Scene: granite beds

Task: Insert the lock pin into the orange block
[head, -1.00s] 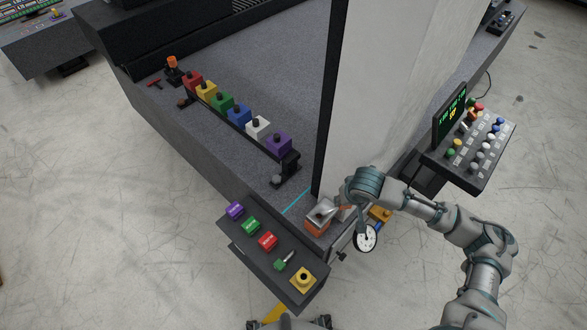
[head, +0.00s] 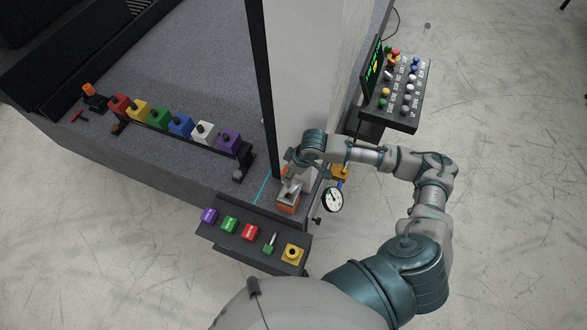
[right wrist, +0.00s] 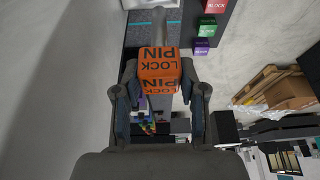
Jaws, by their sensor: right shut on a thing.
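My right gripper (head: 290,185) reaches down at the front corner of the granite bed, beside the tall pale column. In the right wrist view the right gripper (right wrist: 160,100) has its fingers on both sides of an orange cube lettered LOCK PIN (right wrist: 159,68), and is shut on it. A grey shaft (right wrist: 160,28) runs from the cube away from the camera; I cannot tell whether its tip is in anything. My left gripper is not in view.
A button shelf (head: 255,243) juts out close in front. A dial gauge (head: 332,199) hangs right of the gripper. The pale column (head: 305,70) stands behind it. A row of coloured blocks (head: 180,125) lies left; a control panel (head: 400,95) stands at right.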

